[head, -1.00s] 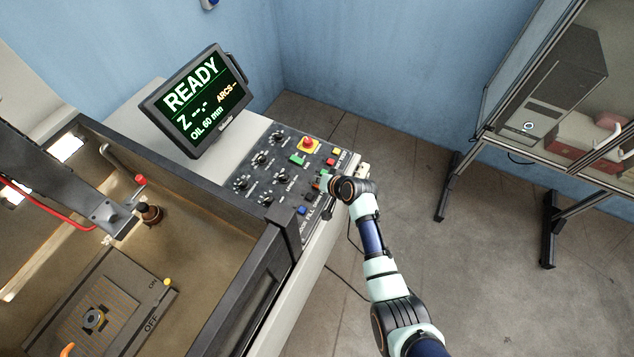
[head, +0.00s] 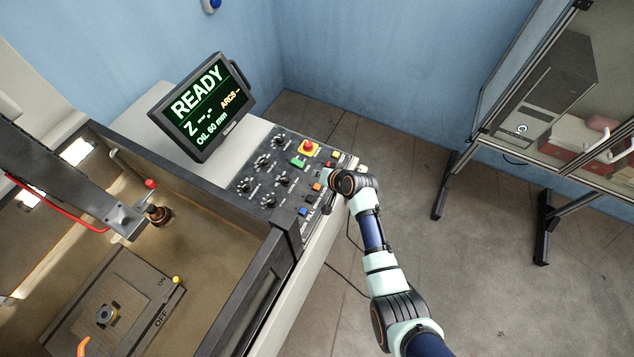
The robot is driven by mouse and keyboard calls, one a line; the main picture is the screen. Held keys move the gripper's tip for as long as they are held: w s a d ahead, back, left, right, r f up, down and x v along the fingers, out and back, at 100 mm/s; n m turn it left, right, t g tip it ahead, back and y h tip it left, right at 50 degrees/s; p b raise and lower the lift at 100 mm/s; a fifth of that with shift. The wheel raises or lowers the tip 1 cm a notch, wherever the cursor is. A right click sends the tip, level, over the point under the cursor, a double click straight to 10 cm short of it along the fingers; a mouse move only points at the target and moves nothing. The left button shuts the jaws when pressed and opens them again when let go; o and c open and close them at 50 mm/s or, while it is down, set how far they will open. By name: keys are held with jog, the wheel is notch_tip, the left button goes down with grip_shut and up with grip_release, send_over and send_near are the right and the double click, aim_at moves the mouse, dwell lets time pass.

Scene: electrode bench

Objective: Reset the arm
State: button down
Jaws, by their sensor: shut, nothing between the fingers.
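My arm reaches up from the bottom right to the right edge of the control panel (head: 270,160). My gripper (head: 326,206) is a small dark shape below the wrist at the panel's edge, mostly hidden by the wrist. It is shut with nothing seen in it. It is over or close beside the panel's lower right buttons; whether it touches anything I cannot tell. The panel carries black knobs, a red emergency button (head: 308,146) on a yellow plate, and green (head: 299,162), orange (head: 317,187) and blue (head: 303,211) buttons.
A display (head: 204,106) reading READY stands behind the panel. The open machine tank (head: 205,240) with a clamp plate (head: 110,305) is at left. A glazed cabinet (head: 541,140) stands at right. The floor (head: 440,250) between is clear except for a cable.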

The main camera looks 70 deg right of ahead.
jog(key=shift+r, duration=0.3)
dwell(0.6)
